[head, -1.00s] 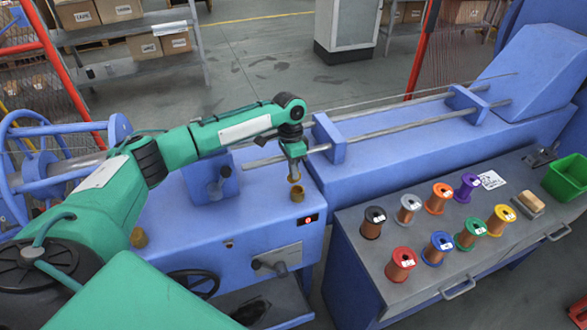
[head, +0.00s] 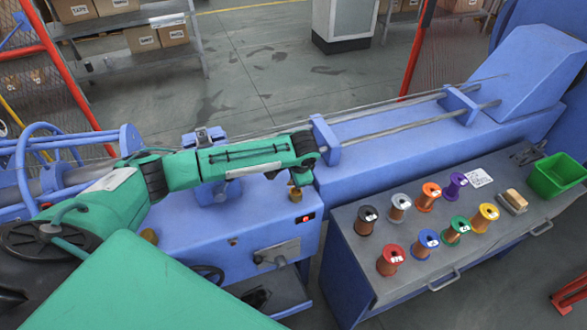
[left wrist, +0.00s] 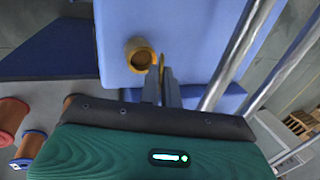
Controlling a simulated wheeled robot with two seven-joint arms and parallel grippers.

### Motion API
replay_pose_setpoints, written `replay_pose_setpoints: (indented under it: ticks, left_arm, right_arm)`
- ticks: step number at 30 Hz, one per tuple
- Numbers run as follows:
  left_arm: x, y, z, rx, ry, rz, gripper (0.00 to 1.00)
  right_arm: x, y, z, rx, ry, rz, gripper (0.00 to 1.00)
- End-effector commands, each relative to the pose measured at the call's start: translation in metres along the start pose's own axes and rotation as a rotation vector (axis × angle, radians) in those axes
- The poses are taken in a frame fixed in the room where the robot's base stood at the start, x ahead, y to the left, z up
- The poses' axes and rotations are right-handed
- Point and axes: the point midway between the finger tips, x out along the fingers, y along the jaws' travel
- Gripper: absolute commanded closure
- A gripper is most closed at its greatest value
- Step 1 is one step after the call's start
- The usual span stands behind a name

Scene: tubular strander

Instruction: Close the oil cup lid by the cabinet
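The brass oil cup (head: 296,194) stands on the blue machine housing, beside the small panel with the red light. In the left wrist view the cup (left wrist: 140,57) shows a round open mouth. A thin tan piece, seemingly its lid (left wrist: 162,66), stands edge-on at the cup's right. My left gripper (left wrist: 162,82) has its two fingers close together at this lid. Whether they press on it I cannot tell. In the head view my left wrist is right over the cup and hides most of the fingers. My right gripper is in neither view.
A second brass cup (head: 149,236) sits further left on the housing. Metal rods (head: 400,127) run along the machine to the right. A grey workbench (head: 350,262) carries several coloured spools and a green bin (head: 556,176). A handwheel (head: 208,273) is at the housing front.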

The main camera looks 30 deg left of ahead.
Motion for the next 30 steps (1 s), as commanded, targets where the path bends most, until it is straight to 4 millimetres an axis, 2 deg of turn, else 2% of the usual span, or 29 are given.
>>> replay_pose_setpoints:
  ticks: [1, 6, 23, 27, 30]
  left_arm:
    - [-0.0034, 0.0019, -0.0004, 0.003, 0.001, -0.022, 1.0]
    - [-0.0019, 0.0054, -0.0006, 0.001, 0.001, -0.089, 1.0]
    - [0.0001, 0.0066, -0.0004, 0.0, 0.0, -0.13, 1.0]
    - [0.0002, 0.0066, -0.0004, 0.0, 0.0, -0.13, 0.74]
    - [0.0003, 0.0067, -0.0003, 0.0, 0.0, -0.13, 0.74]
  right_arm:
    - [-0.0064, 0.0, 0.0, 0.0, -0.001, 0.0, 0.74]
    - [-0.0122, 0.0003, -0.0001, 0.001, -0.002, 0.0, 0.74]
    - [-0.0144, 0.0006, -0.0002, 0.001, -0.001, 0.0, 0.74]
    - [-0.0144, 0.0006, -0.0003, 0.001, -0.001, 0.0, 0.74]
    - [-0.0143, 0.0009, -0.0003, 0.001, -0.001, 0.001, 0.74]
